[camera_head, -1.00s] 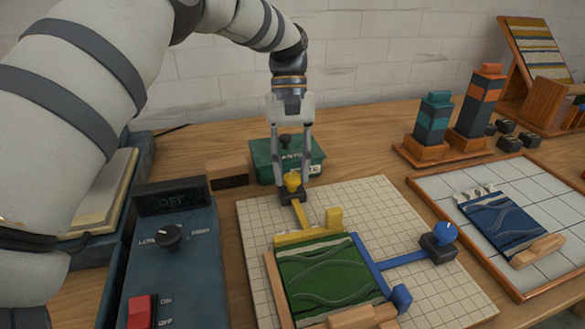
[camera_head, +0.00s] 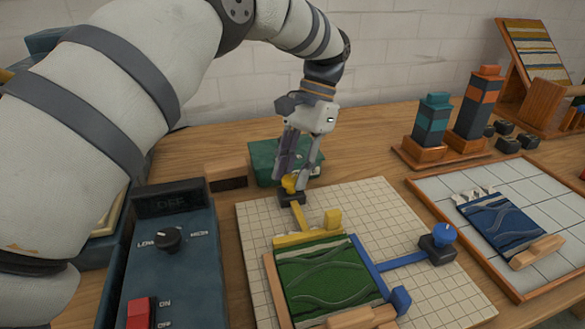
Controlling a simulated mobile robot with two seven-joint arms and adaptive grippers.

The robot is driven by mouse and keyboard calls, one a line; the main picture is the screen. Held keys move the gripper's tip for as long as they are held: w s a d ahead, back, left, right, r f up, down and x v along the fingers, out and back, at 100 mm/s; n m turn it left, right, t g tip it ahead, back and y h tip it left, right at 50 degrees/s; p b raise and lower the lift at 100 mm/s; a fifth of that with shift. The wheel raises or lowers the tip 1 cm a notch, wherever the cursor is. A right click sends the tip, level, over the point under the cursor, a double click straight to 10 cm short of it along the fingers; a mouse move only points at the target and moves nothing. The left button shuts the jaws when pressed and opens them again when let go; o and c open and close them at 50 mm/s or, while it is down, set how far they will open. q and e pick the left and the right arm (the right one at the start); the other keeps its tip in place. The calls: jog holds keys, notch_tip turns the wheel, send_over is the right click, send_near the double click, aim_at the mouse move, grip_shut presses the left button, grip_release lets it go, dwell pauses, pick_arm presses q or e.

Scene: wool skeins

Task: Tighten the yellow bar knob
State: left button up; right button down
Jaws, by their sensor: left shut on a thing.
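The yellow bar knob (camera_head: 289,184) sits on a small black block at the back left of the gridded board (camera_head: 252,222). The yellow bar (camera_head: 301,217) runs from that block toward the green felt piece (camera_head: 330,277). My left gripper (camera_head: 292,183) comes down from above and is shut on the yellow knob; its fingers hide part of the knob. A blue knob (camera_head: 443,233) on a similar block stands at the right of the board, with a blue bar (camera_head: 402,260). My right gripper is not in view.
A dark teal box (camera_head: 264,160) stands just behind the gripper. A control box with a dial (camera_head: 168,238) and red switch (camera_head: 139,312) is at left. A white tiled tray (camera_head: 440,190) with a blue felt piece (camera_head: 502,222) lies at right, before teal and orange towers (camera_head: 478,105).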

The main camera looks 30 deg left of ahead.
pick_arm(q)
jog(key=shift+m, duration=0.7)
jog(key=o, duration=1.1)
jog(key=shift+f, duration=0.1)
jog(key=shift+o, duration=0.2)
jog(key=v, duration=0.7)
jog(key=shift+d+r+y, duration=0.2)
jog(key=shift+r+y, duration=0.05)
jog(key=shift+y, duration=0.05)
